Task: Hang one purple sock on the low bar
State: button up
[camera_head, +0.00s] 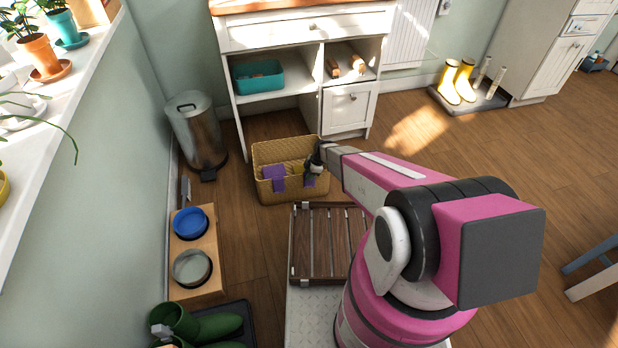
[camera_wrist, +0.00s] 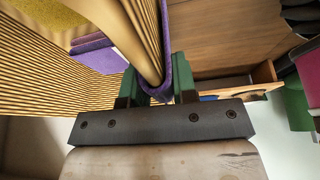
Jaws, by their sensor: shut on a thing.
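A wicker basket (camera_head: 290,190) stands on the floor ahead, with purple cloth over its near rim. One purple sock (camera_head: 273,178) hangs over the rim left of my gripper (camera_head: 314,166). Another purple sock (camera_head: 309,181) is right at my gripper. In the wrist view, my gripper (camera_wrist: 158,90) has its green fingers shut on this purple sock (camera_wrist: 174,50), at the basket's rim (camera_wrist: 140,40). The other purple sock (camera_wrist: 98,54) shows to the left, apart from the fingers.
Yellow cloth (camera_head: 296,167) is in the basket. A metal bin (camera_head: 197,130) stands to its left and a white cabinet (camera_head: 347,108) behind it. A wooden bowl stand (camera_head: 207,243) and green boots (camera_head: 205,325) line the left wall. The floor to the right is mostly clear.

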notch_tip(320, 180, up, 18)
dwell(0.7)
dwell(0.9)
